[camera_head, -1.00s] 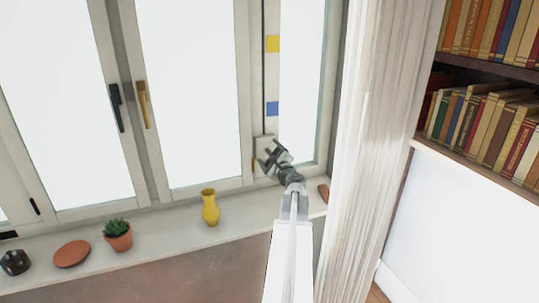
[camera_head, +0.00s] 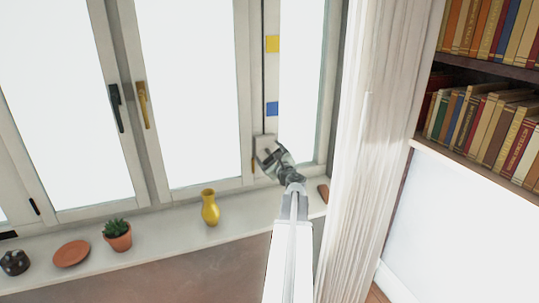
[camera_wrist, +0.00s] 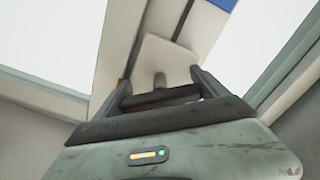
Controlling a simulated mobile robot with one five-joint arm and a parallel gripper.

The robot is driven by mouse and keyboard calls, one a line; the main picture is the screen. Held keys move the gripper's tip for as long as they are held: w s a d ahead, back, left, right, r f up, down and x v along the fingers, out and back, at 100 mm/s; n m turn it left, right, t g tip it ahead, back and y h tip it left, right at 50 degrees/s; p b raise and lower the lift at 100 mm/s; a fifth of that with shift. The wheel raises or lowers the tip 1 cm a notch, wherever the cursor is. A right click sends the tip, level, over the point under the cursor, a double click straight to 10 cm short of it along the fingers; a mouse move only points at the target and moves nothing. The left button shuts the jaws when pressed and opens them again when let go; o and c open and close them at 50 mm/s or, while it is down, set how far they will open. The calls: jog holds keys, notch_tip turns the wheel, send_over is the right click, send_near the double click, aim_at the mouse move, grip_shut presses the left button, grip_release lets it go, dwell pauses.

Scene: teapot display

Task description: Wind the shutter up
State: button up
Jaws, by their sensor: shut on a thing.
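A pale winder box (camera_head: 265,141) sits low on the window post between the middle and right panes. It also shows in the wrist view (camera_wrist: 165,52), with a short stub and a dark crossbar (camera_wrist: 160,97) in front of it. My gripper (camera_head: 265,157) is at this box, its fingers on either side of the crossbar in the wrist view (camera_wrist: 163,92). It is shut on the crossbar, which looks like the winder handle. A blue patch (camera_head: 272,108) and a yellow patch (camera_head: 272,43) mark the strip above the box. I cannot make out the shutter itself; the panes are plain bright white.
On the sill (camera_head: 170,235) stand a yellow vase (camera_head: 210,208), a potted plant (camera_head: 118,236), a terracotta saucer (camera_head: 71,254) and a dark pot (camera_head: 14,262). A pale curtain (camera_head: 370,150) hangs close on the right, before bookshelves (camera_head: 490,120).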

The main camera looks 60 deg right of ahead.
jog(key=o, duration=1.3)
jog(key=shift+c, duration=0.2)
jog(key=v, duration=0.7)
jog(key=shift+s+a, duration=0.25)
jog(key=shift+s, duration=0.05)
